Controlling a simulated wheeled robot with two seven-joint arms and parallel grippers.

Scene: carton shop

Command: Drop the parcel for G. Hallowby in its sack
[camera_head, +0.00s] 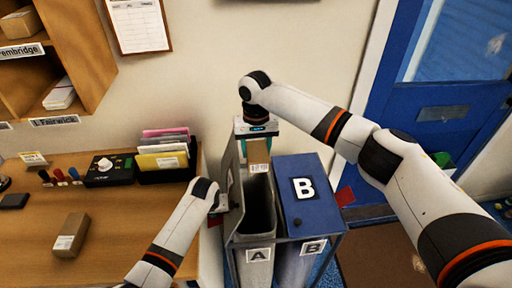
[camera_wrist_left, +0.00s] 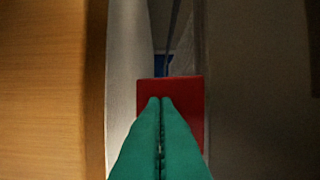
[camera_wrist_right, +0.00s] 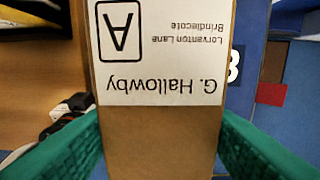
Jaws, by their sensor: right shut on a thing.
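The parcel (camera_wrist_right: 160,140) is a brown carton with a white label, upside down in the right wrist view, reading "G. Hallowby, Lorvanton Lane, Brindlecote" and a boxed A. My right gripper (camera_head: 258,138) is shut on it and holds it upright over sack A; the parcel's label (camera_head: 259,168) shows in the head view. Sack A (camera_head: 258,215) is grey, open at the top and tagged A. My left gripper (camera_wrist_left: 158,100) is shut, its teal fingers together in front of a red square piece (camera_wrist_left: 185,90). In the head view it is beside sack A's left side.
Sack B (camera_head: 305,195) stands right of sack A under a blue lid marked B. Another brown carton (camera_head: 70,235) lies on the wooden desk at left, with a file holder (camera_head: 165,165) and a black box with a knob (camera_head: 108,171). A blue door (camera_head: 440,110) is at right.

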